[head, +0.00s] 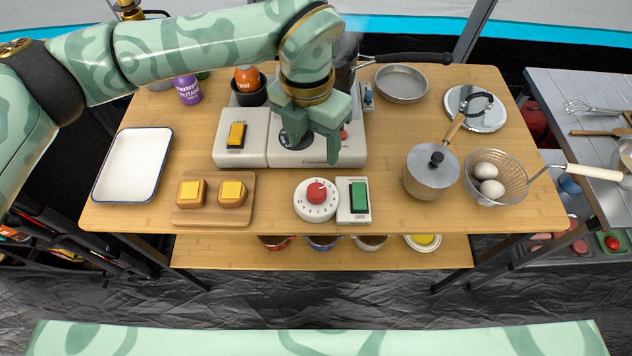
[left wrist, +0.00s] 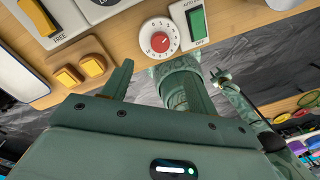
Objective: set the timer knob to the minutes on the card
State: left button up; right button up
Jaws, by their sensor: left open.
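The timer is a round white dial (head: 329,211) with dark numbers and a red knob (head: 316,193) in its middle, at the front of the wooden table. The dial (left wrist: 145,38) and knob (left wrist: 160,42) also show in the left wrist view, beyond the fingertips. The knob's exact setting is too small to read. My left gripper (head: 313,140) is open and empty, above the white console behind the timer, apart from the knob. I cannot make out a card with minutes; my left arm hides part of the table's back.
A green switch (head: 359,196) sits just right of the dial. A board (head: 213,217) with two yellow-topped pieces lies left. The white console (head: 255,151) is behind. A lidded pot (head: 431,176) and a wire basket of eggs (head: 511,172) stand right; a white tray (head: 130,165) lies far left.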

aim_at(317, 188)
pick_arm(q)
jog(key=f+b, duration=0.1)
jog(key=f, duration=0.3)
jog(key=f+b, duration=0.1)
jog(key=f, duration=0.8)
jog(key=shift+s+d+f+b, duration=0.2)
jog(key=shift+d+f+b, duration=0.1)
jog(key=shift+d+b, duration=0.1)
jog(key=c, duration=1)
